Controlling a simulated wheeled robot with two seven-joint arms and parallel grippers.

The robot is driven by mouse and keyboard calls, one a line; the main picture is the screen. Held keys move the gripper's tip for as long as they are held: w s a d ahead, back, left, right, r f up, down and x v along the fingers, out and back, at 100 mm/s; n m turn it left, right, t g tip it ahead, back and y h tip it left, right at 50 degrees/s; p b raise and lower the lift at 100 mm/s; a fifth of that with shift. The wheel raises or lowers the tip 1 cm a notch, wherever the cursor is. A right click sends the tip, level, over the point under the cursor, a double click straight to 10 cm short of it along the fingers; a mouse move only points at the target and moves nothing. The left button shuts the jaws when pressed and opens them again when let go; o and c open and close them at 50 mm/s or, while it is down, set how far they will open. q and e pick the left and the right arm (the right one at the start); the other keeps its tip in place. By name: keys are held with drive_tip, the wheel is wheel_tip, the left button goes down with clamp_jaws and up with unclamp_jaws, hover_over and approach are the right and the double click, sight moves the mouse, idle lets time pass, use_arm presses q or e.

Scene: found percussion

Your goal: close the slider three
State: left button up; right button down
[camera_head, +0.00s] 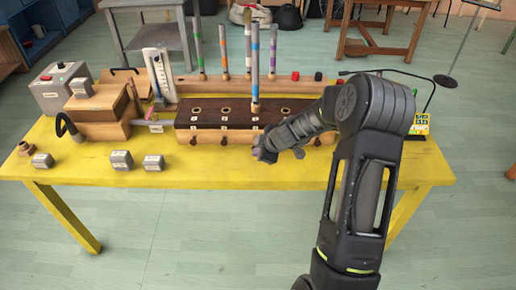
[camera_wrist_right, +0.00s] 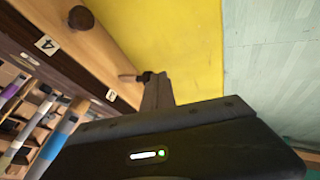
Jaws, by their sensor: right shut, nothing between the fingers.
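The wooden slider box (camera_head: 215,139) stands on the yellow table, with a dark top and a row of round holes. Small dark knobs line its front face. My right gripper (camera_head: 264,154) is shut and empty at the front of this box, right of its middle. In the right wrist view its fingertip (camera_wrist_right: 155,84) is close to or touching a small dark peg (camera_wrist_right: 146,76), near a label too blurred to read surely. A round dark knob (camera_wrist_right: 80,17) shows near the label 4 (camera_wrist_right: 46,44). My left gripper is out of view.
Coloured tubes (camera_head: 255,65) stand upright on and behind the box. A grey box (camera_head: 62,88), wooden blocks (camera_head: 97,108) and small metal cubes (camera_head: 121,159) are at left. The yellow table (camera_head: 215,173) is clear in front of the slider box.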

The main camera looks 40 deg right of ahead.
idle(0.3)
drive_tip(key=w+d, duration=0.2)
drive_tip(key=shift+w, duration=0.3)
drive_tip(key=shift+w+d, duration=0.15)
drive_tip(key=shift+w, duration=0.05)
drive_tip(key=shift+r, duration=0.1)
drive_tip(key=shift+d, duration=0.1)
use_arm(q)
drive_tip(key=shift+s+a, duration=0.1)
